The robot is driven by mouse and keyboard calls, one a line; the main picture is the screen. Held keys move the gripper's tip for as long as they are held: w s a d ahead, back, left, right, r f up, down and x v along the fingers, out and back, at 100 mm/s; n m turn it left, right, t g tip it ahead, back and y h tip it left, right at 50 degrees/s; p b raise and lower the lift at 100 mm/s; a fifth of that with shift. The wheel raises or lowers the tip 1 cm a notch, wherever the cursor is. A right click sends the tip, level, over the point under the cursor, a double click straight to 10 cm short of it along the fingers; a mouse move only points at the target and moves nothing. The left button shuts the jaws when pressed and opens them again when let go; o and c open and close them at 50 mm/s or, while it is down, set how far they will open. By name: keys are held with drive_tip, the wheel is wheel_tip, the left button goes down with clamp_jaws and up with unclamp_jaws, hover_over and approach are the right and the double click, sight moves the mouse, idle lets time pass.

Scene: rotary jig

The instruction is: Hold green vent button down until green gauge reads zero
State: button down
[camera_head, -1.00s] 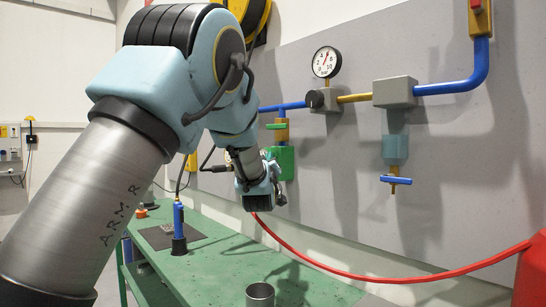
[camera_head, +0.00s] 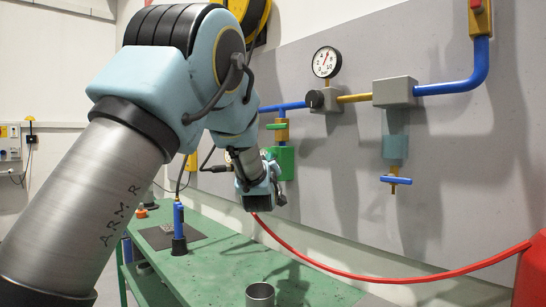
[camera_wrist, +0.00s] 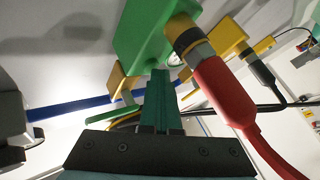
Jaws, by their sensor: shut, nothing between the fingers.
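The green block (camera_wrist: 145,28) fills the top of the wrist view, and it also shows in the head view (camera_head: 287,163) on the wall panel. A red hose coupling (camera_wrist: 222,92) joins its right side. My gripper (camera_wrist: 159,74) is shut and empty, its fingertips at the block's lower side. I cannot tell whether they touch it. The vent button cannot be made out and may be hidden by the fingers. A small pale round face (camera_wrist: 174,60), perhaps the green gauge, is mostly hidden behind the block and cannot be read. In the head view, my wrist is beside the block.
A white-faced gauge (camera_head: 326,62) stands above the regulator on the blue and yellow pipe. A red hose (camera_head: 360,276) sags below the panel. The green bench (camera_head: 215,262) holds a metal cup (camera_head: 260,295) and a blue cylinder (camera_head: 179,222).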

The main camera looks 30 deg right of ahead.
drive_tip(key=shift+s+a+b, duration=0.2)
drive_tip(key=shift+a+b, duration=0.5)
drive_tip(key=shift+a, duration=0.1)
drive_tip(key=shift+s+a+f+b, duration=0.15)
drive_tip(key=shift+a+b, duration=0.7)
drive_tip(key=shift+a, duration=0.15)
drive_tip(key=shift+s+a+b, duration=0.15)
drive_tip(key=shift+a+b, duration=0.25)
drive_tip(key=shift+a, duration=0.35)
drive_tip(key=shift+s+a+b, duration=0.15)
drive_tip(key=shift+a+b, duration=0.25)
drive_tip(key=shift+a, duration=0.3)
